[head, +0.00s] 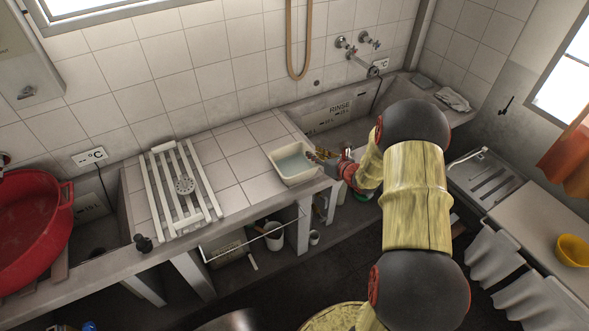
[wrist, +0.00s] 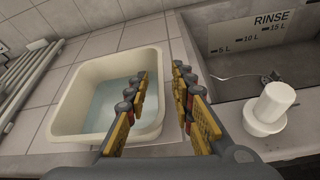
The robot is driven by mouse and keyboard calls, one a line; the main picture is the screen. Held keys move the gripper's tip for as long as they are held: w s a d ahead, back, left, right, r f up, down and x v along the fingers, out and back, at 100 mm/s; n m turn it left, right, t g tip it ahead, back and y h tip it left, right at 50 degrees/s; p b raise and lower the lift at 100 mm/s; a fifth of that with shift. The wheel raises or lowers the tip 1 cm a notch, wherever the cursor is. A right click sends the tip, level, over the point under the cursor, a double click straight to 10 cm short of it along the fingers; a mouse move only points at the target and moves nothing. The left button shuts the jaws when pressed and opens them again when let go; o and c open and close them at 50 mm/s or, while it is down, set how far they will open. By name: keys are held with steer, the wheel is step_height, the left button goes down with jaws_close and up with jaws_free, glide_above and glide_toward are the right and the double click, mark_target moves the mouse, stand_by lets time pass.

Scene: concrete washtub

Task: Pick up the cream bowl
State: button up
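The cream bowl (head: 304,178) is a rectangular tub with pale bluish water in it. It stands upright on the tiled counter, near the edge of the rinse basin. In the wrist view the cream bowl (wrist: 70,112) fills the left middle. My gripper (head: 323,158) is at the bowl's right side in the head view. In the wrist view my gripper (wrist: 160,74) is open, with the bowl's right rim showing between its yellow-padded fingers. The left finger overlaps the bowl's inside and the right finger lies outside it. I cannot tell whether either finger touches it.
A white slatted rack (head: 163,198) lies on the counter to the left. A red tub (head: 32,230) is at far left. The sunken rinse basin (head: 328,113) is beyond the bowl's right side. A white plug-like piece (wrist: 272,104) stands right of my gripper. Tiles between rack and bowl are clear.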

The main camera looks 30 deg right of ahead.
steer(key=x, duration=0.3)
steer(key=shift+a+f+b, duration=0.1)
steer(key=shift+f+b, duration=0.1)
steer(key=shift+b, duration=0.2)
steer(key=shift+r, duration=0.1)
steer(key=c, duration=0.3)
jaws_close()
